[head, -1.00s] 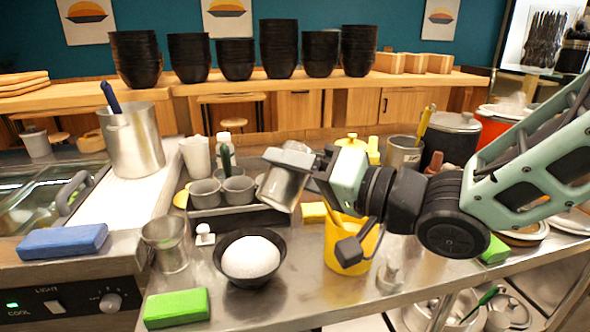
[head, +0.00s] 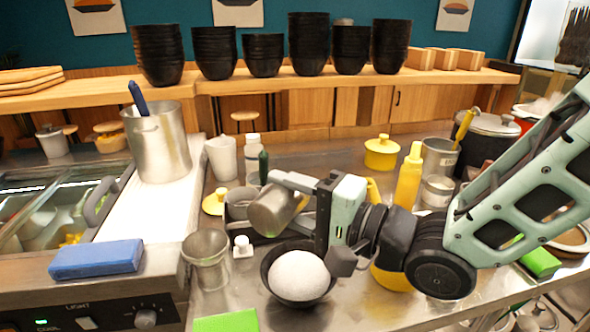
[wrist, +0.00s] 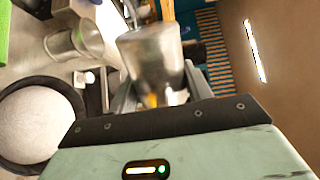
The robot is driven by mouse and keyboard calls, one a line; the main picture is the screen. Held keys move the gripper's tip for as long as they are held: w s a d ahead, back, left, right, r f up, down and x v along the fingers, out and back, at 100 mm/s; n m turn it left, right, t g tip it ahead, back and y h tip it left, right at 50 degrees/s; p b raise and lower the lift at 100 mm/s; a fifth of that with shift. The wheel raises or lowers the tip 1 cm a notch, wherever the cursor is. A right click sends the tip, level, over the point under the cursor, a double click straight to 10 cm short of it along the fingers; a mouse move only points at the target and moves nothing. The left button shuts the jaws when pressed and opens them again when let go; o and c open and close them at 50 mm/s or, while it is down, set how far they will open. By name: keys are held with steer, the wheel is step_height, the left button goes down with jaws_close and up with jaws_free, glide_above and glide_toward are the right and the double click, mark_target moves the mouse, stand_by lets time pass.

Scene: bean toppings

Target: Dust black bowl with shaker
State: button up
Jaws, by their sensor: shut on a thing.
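The black bowl (head: 273,287) stands on the steel counter, filled with a white rounded mound (head: 299,276). In the wrist view the bowl (wrist: 70,97) is at the left edge. My gripper (head: 290,192) is shut on a silver metal shaker (head: 271,211), which also shows in the wrist view (wrist: 152,62). The shaker is tilted and held above and slightly left of the bowl, apart from it. Its lower end points down to the left in the head view.
A metal cup (head: 206,262) and a small white-topped shaker (head: 242,246) stand left of the bowl. A grey container tray (head: 240,205) is behind. A yellow bottle (head: 409,178) stands to the right. A green sponge (head: 226,321) lies in front.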

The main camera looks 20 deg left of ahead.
steer(key=m, duration=0.2)
steer(key=f+m+p, duration=0.1)
steer(key=m, duration=0.1)
steer(key=f+m, duration=0.1)
steer(key=m, duration=0.1)
steer(key=shift+w+m+p, duration=0.3)
steer(key=shift+w+p, duration=0.05)
steer(key=shift+p, duration=0.05)
steer(key=shift+w+d+f+m+p, duration=0.15)
steer(key=shift+f+m+p, duration=0.15)
steer(key=shift+m+p, duration=0.3)
steer(key=shift+w+f+m+p, duration=0.15)
steer(key=shift+f+m+p, duration=0.25)
steer(key=shift+f+m, duration=0.35)
steer(key=shift+w+f+m+p, duration=0.15)
steer(key=shift+f+m+p, duration=0.3)
steer(key=shift+m, duration=0.5)
steer(key=shift+f, duration=0.1)
steer(key=shift+c, duration=1)
